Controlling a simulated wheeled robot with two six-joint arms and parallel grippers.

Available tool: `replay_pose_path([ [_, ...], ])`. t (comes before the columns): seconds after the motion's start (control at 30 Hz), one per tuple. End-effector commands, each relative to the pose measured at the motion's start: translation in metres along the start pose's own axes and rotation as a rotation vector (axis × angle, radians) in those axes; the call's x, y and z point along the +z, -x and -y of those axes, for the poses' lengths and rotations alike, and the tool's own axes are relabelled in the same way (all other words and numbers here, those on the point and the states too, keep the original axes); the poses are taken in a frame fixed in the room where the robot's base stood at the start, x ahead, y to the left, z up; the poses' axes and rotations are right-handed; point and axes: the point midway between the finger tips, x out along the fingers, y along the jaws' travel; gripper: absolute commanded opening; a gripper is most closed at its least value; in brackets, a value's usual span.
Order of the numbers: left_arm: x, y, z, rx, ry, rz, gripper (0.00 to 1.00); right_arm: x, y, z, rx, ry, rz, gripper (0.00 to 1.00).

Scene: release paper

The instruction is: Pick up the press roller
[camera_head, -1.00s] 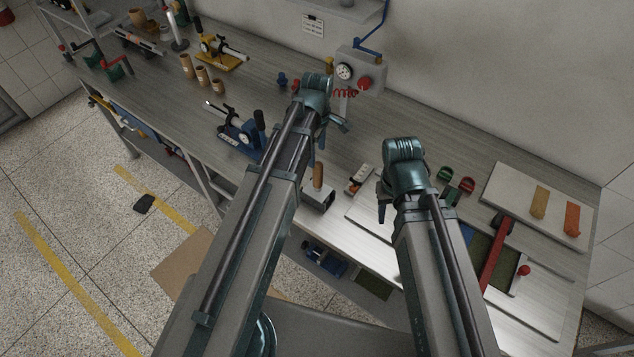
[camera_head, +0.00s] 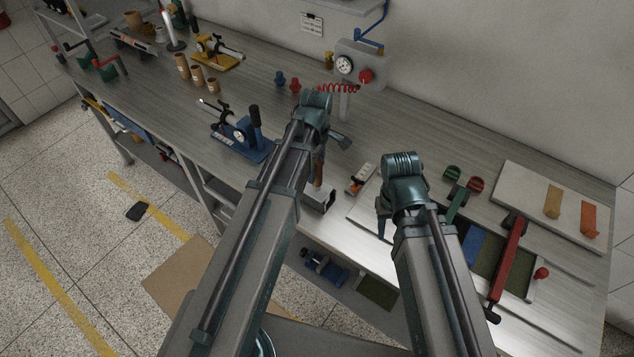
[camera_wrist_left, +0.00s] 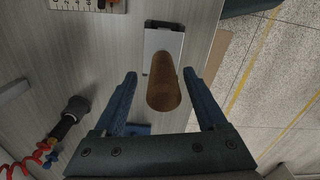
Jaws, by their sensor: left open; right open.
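What appears to be the press roller, a brown wooden handle (camera_head: 319,172) on a grey metal block (camera_head: 318,199), stands near the table's front edge. In the left wrist view, the handle (camera_wrist_left: 163,92) points up toward the camera between my left fingers, with a visible gap on each side; its pale block (camera_wrist_left: 160,40) is beyond it. My left gripper (camera_head: 328,146) is open above the roller and partly covers it in the head view. My right gripper (camera_head: 384,225) is open and empty over the table to the right; its fingers are mostly hidden by its arm.
A blue press (camera_head: 240,137) with a black lever stands left of the roller. A small white tray (camera_head: 360,178) lies to its right. A gauge box (camera_head: 358,66) with a red coil is behind. A red bar (camera_head: 508,255) and white board (camera_head: 530,182) are far right.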

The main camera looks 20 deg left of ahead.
Motion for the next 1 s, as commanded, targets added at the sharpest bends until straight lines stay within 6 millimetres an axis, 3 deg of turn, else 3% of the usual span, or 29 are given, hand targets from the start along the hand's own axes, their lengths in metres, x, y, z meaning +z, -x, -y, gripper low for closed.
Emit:
replay_pose_path([
  [0.03,0.001,-0.012,0.002,0.000,0.000,0.000,0.74,-0.001,-0.012,0.001,0.000,0.000,0.000,0.43],
  [0.23,0.002,-0.037,0.004,0.001,0.000,0.001,0.74,-0.002,-0.036,0.004,0.000,-0.001,0.000,0.43],
  [0.57,0.002,-0.039,0.004,0.001,0.000,0.001,0.74,-0.002,-0.039,0.004,0.000,-0.002,0.000,0.43],
  [1.0,0.002,-0.039,0.004,0.001,0.000,0.001,0.00,-0.002,-0.039,0.004,0.000,-0.002,0.000,0.43],
])
